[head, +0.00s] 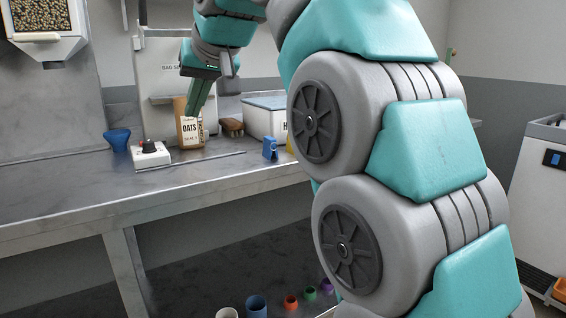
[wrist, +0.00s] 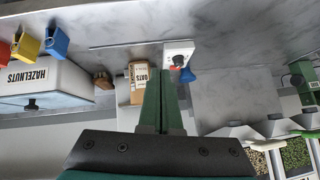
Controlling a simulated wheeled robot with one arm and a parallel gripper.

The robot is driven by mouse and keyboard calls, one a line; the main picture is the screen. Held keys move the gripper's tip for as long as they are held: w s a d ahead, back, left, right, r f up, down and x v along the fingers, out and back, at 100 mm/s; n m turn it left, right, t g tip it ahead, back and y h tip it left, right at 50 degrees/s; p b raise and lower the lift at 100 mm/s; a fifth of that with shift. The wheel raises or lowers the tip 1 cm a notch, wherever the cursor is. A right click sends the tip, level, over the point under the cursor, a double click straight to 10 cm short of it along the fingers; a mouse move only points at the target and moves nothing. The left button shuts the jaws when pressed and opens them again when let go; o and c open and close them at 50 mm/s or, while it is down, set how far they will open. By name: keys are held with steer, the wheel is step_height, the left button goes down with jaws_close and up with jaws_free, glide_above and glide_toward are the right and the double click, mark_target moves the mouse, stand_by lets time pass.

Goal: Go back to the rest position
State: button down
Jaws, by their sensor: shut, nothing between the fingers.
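My gripper (head: 197,97) is at the upper left of the head view, above the counter and in front of the oats bag. Its green fingers (wrist: 161,105) are together with nothing between them. The kraft oats bag (head: 190,131) stands upright on the counter, partly covered by the fingers. It also shows in the wrist view (wrist: 138,82), which looks upside down. I cannot tell whether the fingers touch the bag.
Several coloured cups (head: 257,305) stand below. The counter's front left is clear.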

steer(key=s+d+f+m+g+h, duration=0.2)
steer(key=s+d+f, duration=0.3)
steer(key=d+f, duration=0.6)
steer(key=s+d+f+m+g+h, duration=0.15)
steer(key=s+d+f, duration=0.35)
steer(key=d+f, duration=0.6)
steer(key=s+d+f+g+h, duration=0.1)
steer(key=s+d+f, duration=0.3)
steer(key=s+f, duration=0.6)
steer(key=s+d+f+m+g+h, duration=0.1)
steer(key=s+d+f+g, duration=0.3)
steer(key=s+f, duration=0.6)
steer(key=s, duration=0.2)
steer(key=shift+s+d+f, duration=0.15)
steer(key=shift+s, duration=0.2)
steer(key=shift+m, duration=0.25)
